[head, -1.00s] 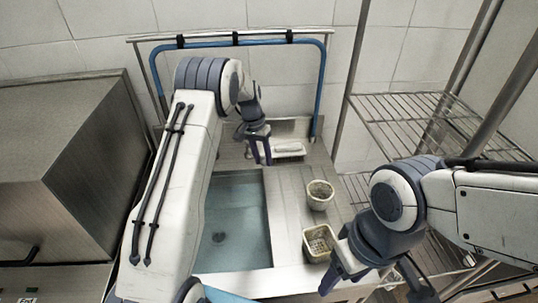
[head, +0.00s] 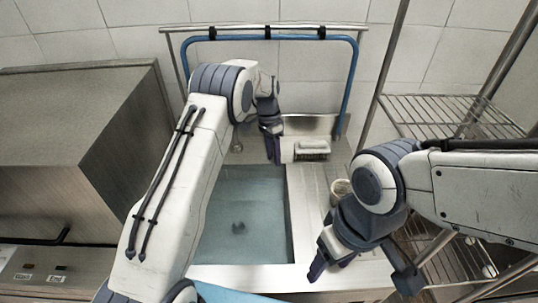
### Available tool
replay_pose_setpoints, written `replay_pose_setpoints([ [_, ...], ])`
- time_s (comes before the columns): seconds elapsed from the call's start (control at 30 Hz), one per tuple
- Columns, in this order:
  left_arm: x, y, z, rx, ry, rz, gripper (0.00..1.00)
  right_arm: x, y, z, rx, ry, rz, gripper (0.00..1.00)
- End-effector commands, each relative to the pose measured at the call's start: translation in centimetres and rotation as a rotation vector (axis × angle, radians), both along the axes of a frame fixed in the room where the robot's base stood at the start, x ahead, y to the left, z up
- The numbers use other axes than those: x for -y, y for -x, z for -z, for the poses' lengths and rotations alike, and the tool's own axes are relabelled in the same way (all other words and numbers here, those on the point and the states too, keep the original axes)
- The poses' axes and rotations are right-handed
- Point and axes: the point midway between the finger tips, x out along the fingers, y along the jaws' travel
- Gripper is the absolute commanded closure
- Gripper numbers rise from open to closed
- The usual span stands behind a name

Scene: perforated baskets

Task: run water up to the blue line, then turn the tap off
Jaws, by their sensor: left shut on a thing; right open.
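The sink basin (head: 262,210) holds clear, bluish standing water, with a dark drain (head: 238,227) visible through it. I cannot make out a blue line or a running stream. My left gripper (head: 273,150) is at the back edge of the basin, pointing down, with its fingers shut. It appears to be on the tap handle, but the fingers and arm hide the tap, so its position is unclear. My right gripper (head: 362,272) is open and empty at the front right, over the counter beside the basin.
A white brush-like object (head: 312,150) lies on the back ledge. A blue hose (head: 352,90) arches behind the sink. A wire rack (head: 455,115) stands right, a steel cabinet (head: 75,150) left.

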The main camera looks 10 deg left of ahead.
Motion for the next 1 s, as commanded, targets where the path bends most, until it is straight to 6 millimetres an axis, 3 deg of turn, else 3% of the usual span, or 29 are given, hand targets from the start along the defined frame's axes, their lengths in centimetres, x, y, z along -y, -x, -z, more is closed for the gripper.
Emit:
replay_pose_setpoints([
  [0.23,0.1,-0.6,-0.4,0.024,0.002,0.002,1.0,0.0,0.0,0.0,0.0,0.0,0.0,0.36],
  [0.27,0.1,-0.6,-0.4,0.024,0.002,0.001,0.52,0.0,0.0,0.0,0.0,0.0,0.0,0.36],
  [0.3,0.1,-0.6,-0.4,0.023,0.003,0.001,0.36,0.0,0.0,0.0,0.0,0.0,0.0,0.36],
  [0.33,0.1,-0.6,-0.3,0.022,0.002,0.001,0.28,0.0,0.0,0.0,0.0,0.0,0.0,0.36],
  [0.73,-0.2,-0.4,-0.7,0.013,0.002,-0.003,0.28,0.0,0.0,0.2,0.0,0.0,0.0,0.36],
  [1.0,-0.8,-1.1,-5.4,0.019,0.001,-0.003,0.28,0.0,0.0,1.1,0.0,0.0,0.0,0.36],
])
